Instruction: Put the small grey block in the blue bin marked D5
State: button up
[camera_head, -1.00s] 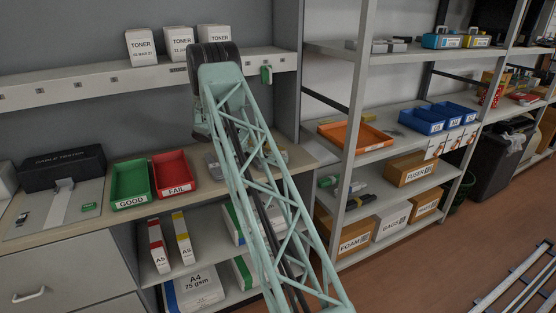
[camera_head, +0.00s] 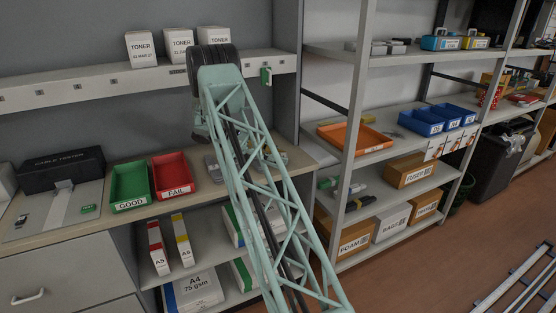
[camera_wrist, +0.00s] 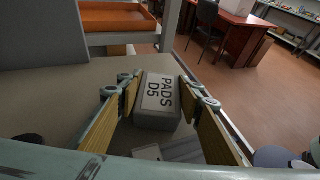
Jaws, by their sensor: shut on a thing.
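Several blue bins stand side by side on the middle shelf of the right rack: a left one (camera_head: 421,123), a middle one (camera_head: 445,117) and a right one (camera_head: 465,114). Their labels are too small to read.
An orange tray (camera_head: 355,138) lies left of the blue bins, beyond a rack upright (camera_head: 357,130). A green bin (camera_head: 130,183) and a red bin (camera_head: 174,173) stand on the bench. Another grey item (camera_wrist: 183,150) lies close below the held block. Toner boxes (camera_head: 178,44) stand on the ledge above.

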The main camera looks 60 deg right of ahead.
jog(key=shift+r, duration=0.15)
jog(key=shift+r+p, duration=0.7)
jog(key=shift+r, duration=1)
jog(key=s+a+r+p, duration=0.1)
jog(key=s+a+p, duration=0.1)
jog(key=s+a, duration=0.8)
jog(key=shift+s+a+r, duration=0.15)
jog(key=shift+s+a, duration=0.1)
jog(key=shift+a, duration=0.8)
